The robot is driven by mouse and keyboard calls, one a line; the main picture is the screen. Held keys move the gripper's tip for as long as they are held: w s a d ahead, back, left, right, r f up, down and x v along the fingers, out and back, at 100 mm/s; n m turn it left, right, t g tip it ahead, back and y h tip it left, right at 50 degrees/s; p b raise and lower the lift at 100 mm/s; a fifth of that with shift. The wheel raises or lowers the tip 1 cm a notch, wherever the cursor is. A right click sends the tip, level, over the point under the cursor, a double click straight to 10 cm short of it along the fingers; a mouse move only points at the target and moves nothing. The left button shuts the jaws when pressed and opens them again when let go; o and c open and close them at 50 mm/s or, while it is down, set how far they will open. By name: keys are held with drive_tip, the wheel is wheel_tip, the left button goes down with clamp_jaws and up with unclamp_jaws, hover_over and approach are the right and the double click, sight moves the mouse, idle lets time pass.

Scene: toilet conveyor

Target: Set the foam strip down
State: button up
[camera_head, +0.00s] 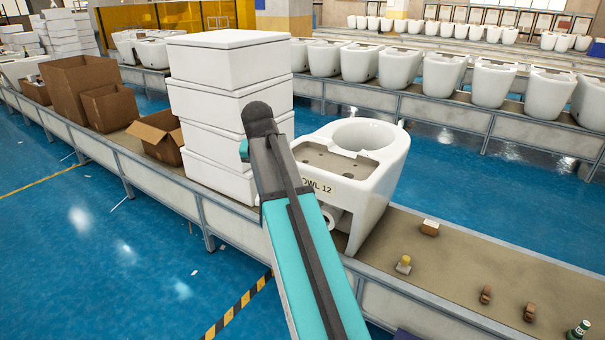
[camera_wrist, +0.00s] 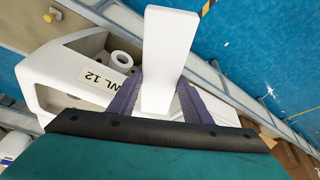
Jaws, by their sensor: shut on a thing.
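My gripper (camera_wrist: 160,96) shows in the wrist view with its two dark purple fingers shut on a white foam strip (camera_wrist: 168,45). The strip is a flat, pale piece that sticks out beyond the fingers, over the toilet bowl and conveyor edge. How high it is above them I cannot tell. In the head view my arm hides the gripper and the strip. The white toilet bowl (camera_head: 372,185), labelled with a 12, stands on the conveyor just right of my arm. It also shows in the wrist view (camera_wrist: 60,88).
A tall stack of white boxes (camera_head: 228,62) stands left of the bowl. Open cardboard boxes (camera_head: 82,88) lie farther left.

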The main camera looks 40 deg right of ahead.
drive_tip(key=s+a+f+n+y+b, duration=0.1)
drive_tip(key=a+f+n+b, duration=0.1)
drive_tip(key=a, duration=0.5)
drive_tip(key=a+f+n+t+y+b, duration=0.1)
drive_tip(key=a+f+n+b, duration=0.1)
drive_tip(key=a, duration=0.6)
drive_tip(key=s+a+f+n+y+b, duration=0.1)
drive_tip(key=a+f+n+b, duration=0.1)
drive_tip(key=a, duration=0.6)
drive_tip(key=shift+s+f+n+b, duration=0.4)
drive_tip(key=shift+n+b, duration=0.15)
drive_tip(key=shift+n, duration=0.65)
drive_tip(key=shift+w, duration=0.15)
